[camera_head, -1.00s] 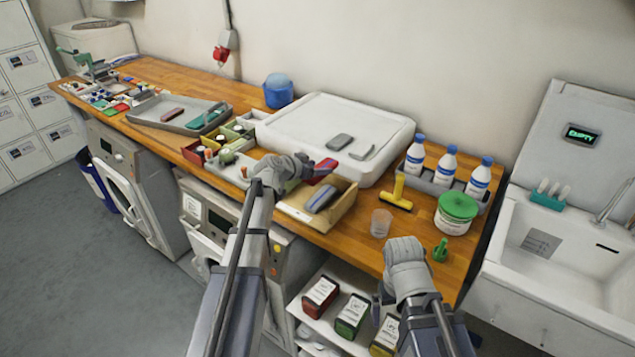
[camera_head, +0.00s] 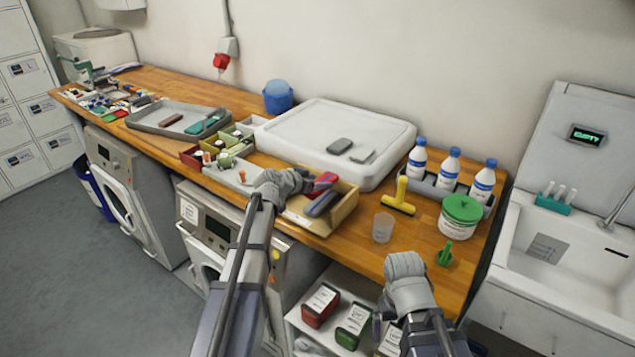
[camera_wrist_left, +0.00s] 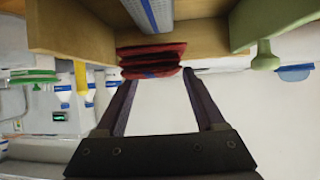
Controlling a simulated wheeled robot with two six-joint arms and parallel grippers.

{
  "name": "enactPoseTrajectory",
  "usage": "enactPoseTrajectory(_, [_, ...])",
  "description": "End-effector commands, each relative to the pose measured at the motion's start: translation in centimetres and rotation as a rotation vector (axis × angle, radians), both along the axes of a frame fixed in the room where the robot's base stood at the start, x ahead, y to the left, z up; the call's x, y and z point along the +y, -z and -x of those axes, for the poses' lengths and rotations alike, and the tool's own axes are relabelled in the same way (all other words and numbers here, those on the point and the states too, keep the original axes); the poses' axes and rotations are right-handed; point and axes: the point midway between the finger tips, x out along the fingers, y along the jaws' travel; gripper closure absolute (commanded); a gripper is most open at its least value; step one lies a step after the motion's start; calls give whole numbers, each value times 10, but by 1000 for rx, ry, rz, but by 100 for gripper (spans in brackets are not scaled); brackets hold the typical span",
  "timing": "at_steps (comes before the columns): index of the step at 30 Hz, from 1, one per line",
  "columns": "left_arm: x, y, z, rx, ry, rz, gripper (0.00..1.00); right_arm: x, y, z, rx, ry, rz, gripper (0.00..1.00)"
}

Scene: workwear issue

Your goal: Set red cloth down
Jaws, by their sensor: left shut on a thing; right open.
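My left gripper (camera_head: 312,186) is shut on the folded red cloth (camera_head: 324,181), which shows a blue stripe. The cloth is held at the open cardboard-coloured box (camera_head: 343,212), low over its left part, beside a blue-grey block (camera_head: 321,204). In the left wrist view the red cloth (camera_wrist_left: 152,57) sits between the fingertips, close to the box wall (camera_wrist_left: 80,38). I cannot tell whether the cloth touches the box floor. My right gripper (camera_head: 388,318) is open and empty off the counter's front edge; its fingers are partly hidden.
A yellow tool (camera_head: 402,198), a clear cup (camera_head: 383,227) and a green-lidded tub (camera_head: 460,215) stand to the right. Compartment trays (camera_head: 233,172) lie to the left. Bare counter shows near the right front.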

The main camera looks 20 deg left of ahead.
Motion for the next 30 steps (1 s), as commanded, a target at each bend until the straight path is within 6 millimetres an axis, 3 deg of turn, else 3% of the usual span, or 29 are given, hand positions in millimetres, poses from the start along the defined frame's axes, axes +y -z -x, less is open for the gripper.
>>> enactPoseTrajectory(7, [0, 4, 0, 0, 0, 0, 92, 0, 4, 0, 0, 0, 0, 0])
enactPoseTrajectory(8, [0, 4, 0, 0, 0, 0, 26, 0, 4, 0, 0, 0, 0, 0])
enactPoseTrajectory(14, [0, 4, 0, 0, 0, 0, 3, 0, 4, 0, 0, 0, 0, 0])
enactPoseTrajectory(23, [0, 2, 0, 0, 0, 0, 0, 0, 2, 0, 0, 0, 0, 0])
enactPoseTrajectory(28, [0, -15, 0, 0, 0, 0, 0, 0, -15, 0, 0, 0, 0, 0])
enactPoseTrajectory(30, [6, -21, 17, 0, -2, 0, 0, 0, -21, 0, 0, 0, 0, 0])
